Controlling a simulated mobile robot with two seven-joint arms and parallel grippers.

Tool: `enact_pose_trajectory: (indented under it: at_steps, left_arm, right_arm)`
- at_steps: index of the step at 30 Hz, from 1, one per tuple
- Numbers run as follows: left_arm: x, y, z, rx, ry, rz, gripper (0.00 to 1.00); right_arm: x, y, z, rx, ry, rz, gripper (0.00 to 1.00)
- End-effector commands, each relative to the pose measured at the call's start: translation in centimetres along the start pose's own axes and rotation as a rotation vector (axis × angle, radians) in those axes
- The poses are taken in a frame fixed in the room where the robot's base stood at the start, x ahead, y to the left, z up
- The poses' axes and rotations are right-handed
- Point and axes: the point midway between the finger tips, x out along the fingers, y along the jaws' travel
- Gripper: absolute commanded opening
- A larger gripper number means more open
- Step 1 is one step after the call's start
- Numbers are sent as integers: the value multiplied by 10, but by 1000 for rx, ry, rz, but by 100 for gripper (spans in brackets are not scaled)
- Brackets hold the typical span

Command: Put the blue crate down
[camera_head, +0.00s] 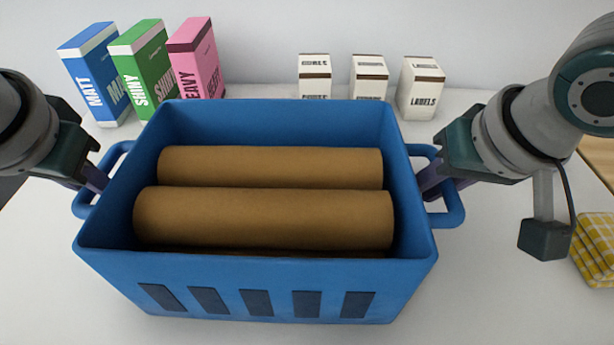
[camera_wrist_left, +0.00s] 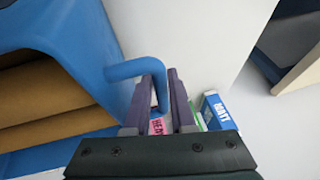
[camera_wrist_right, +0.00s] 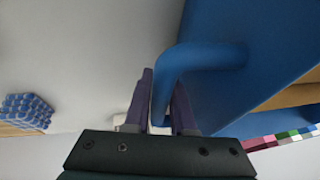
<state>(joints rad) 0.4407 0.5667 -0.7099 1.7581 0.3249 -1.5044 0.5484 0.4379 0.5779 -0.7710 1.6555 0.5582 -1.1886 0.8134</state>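The blue crate (camera_head: 258,292) is in the middle of the head view, upright, with two brown cardboard rolls (camera_head: 263,217) lying in it. My left gripper (camera_head: 96,178) is at the crate's left handle (camera_head: 83,204); in the left wrist view its fingers (camera_wrist_left: 162,102) close around the handle bar (camera_wrist_left: 140,68). My right gripper (camera_head: 430,180) is at the right handle (camera_head: 453,206); in the right wrist view its fingers (camera_wrist_right: 164,105) close around that bar (camera_wrist_right: 190,58). The crate's underside is hidden, so I cannot tell whether it touches the white table (camera_head: 510,290).
Behind the crate stand a blue box (camera_head: 95,75), a green box (camera_head: 142,65) and a pink box (camera_head: 196,58). Three white boxes, one a labels box (camera_head: 421,88), stand further right. A yellow checked cloth (camera_head: 594,248) lies at the right edge. Bare table shows on both sides.

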Motion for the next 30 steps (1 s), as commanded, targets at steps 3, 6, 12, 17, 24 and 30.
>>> enact_pose_trajectory:
  at_steps: [3, 6, 12, 17, 24, 30]
  left_arm:
    - [-1, 0, -1, 0, 0, 0, 38]
    - [-2, 0, -1, 0, 0, 1, 49]
    - [-2, 0, -1, 0, 1, 1, 50]
    - [-8, 0, -2, 0, 3, 3, 50]
    - [-53, 0, -2, 0, 7, 4, 50]
    - [-96, 0, -2, 1, 6, 2, 50]
  right_arm:
    - [-1, 0, 0, 0, -1, 0, 38]
    - [-1, 0, 0, 0, -1, 0, 49]
    - [-1, 0, 0, 0, -1, 0, 50]
    - [-1, 0, 0, 0, -1, 0, 50]
    - [-1, 0, 0, 0, -1, 0, 50]
    - [-1, 0, 0, 0, -1, 0, 50]
